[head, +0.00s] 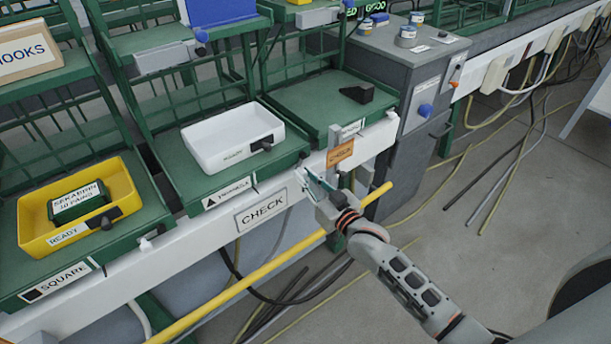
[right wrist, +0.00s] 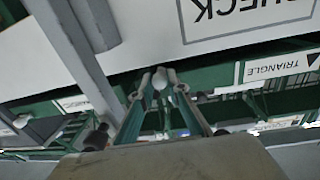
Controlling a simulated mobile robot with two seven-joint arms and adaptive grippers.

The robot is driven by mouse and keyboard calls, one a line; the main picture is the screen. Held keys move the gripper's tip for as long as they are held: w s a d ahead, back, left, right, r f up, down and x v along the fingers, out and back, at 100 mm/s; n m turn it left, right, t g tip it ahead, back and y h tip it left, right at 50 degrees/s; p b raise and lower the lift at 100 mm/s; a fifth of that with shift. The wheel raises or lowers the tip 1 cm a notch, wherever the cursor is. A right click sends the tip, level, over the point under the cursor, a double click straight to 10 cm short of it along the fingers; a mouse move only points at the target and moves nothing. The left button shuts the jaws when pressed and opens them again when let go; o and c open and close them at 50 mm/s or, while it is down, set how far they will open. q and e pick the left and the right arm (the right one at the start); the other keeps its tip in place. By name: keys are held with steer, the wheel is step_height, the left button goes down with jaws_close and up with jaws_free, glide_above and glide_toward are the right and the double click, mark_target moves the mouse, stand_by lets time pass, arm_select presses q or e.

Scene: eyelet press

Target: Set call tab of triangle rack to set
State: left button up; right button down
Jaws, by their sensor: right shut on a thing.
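The triangle rack (head: 287,152) is the middle green rack, with a TRIANGLE label (head: 228,194) on its front edge. The label also shows in the right wrist view (right wrist: 283,66). My right gripper (head: 309,176) is at the front rail, right of the CHECK sign. In the right wrist view its fingers (right wrist: 160,82) are closed in around a small pale knob, which looks like the call tab (right wrist: 165,76). The fingers hide most of the tab, so its setting cannot be read. My left gripper is not in view.
A white tray (head: 232,134) sits on the triangle rack. A yellow tray (head: 38,235) sits on the square rack at left. A yellow rail (head: 270,266) runs in front, close under my right gripper. A grey cabinet (head: 404,90) stands at right. Cables lie on the floor.

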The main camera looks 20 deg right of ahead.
steer(key=c, duration=1.9)
jaws_free()
steer(key=v, duration=1.2)
steer(key=shift+s+f, duration=0.1)
